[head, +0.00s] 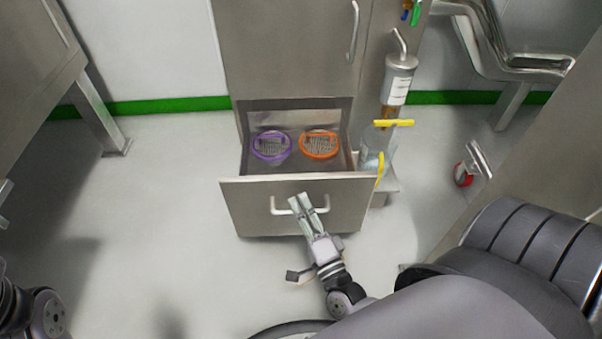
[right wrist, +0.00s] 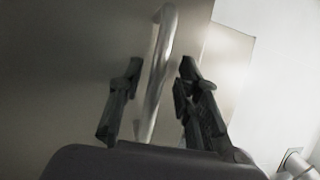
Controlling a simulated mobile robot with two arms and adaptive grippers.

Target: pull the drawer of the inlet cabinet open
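The inlet cabinet (head: 290,45) stands in the middle of the head view. Its bottom drawer (head: 340,208) is pulled out, with its inside showing. The drawer's bar handle (head: 277,210) is on the front panel. My right gripper (head: 300,200) is at this handle. In the right wrist view, the handle (right wrist: 158,80) runs between the two fingers of my right gripper (right wrist: 158,80), with a gap on each side, so the fingers are open around it. My left gripper is not in view; only part of my left arm shows at the lower left.
In the drawer lie a purple-rimmed round item (head: 271,146) and an orange-rimmed one (head: 320,144). A canister (head: 399,75) and a clear vessel with yellow parts (head: 374,143) stand right of the cabinet. Clear floor (head: 170,200) lies left of the drawer.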

